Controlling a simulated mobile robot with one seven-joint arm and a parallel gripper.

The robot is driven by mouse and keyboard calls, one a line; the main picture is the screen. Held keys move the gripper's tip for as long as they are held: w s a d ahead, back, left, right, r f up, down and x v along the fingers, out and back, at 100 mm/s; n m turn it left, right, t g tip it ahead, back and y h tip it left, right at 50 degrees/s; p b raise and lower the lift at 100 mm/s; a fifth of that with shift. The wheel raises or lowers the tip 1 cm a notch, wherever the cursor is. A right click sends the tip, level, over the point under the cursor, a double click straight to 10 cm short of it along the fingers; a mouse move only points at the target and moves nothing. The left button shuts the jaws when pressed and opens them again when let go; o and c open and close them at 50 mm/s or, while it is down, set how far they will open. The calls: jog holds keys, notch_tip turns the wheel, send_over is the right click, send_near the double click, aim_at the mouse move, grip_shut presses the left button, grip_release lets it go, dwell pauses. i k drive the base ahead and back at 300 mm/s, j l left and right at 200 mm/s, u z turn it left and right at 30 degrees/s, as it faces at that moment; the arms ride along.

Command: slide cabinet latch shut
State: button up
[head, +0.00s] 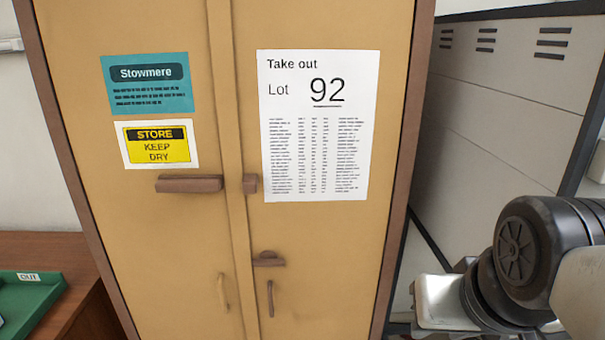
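A tan two-door cabinet (205,255) fills the middle of the head view, with both doors closed. A brown sliding latch bar (190,184) lies level on the left door. A small brown keeper block (249,183) sits on the right door near the seam, at about the same height. The bar's right end stops short of the keeper, with a gap between them across the seam. My arm shows at the lower right, well apart from the latch. I see no fingertips of my gripper in this view.
A second brown fitting (268,259) and two thin handles, left (222,292) and right (270,298), are lower on the doors. A paper sheet (318,180) hangs on the right door. A green tray (40,306) rests on a wooden table at left. A grey vented unit (495,125) stands at right.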

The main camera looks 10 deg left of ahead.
aim_at(180, 185)
jog(key=u, duration=1.3)
jog(key=i+u, duration=0.75)
jog(key=i+l, duration=0.05)
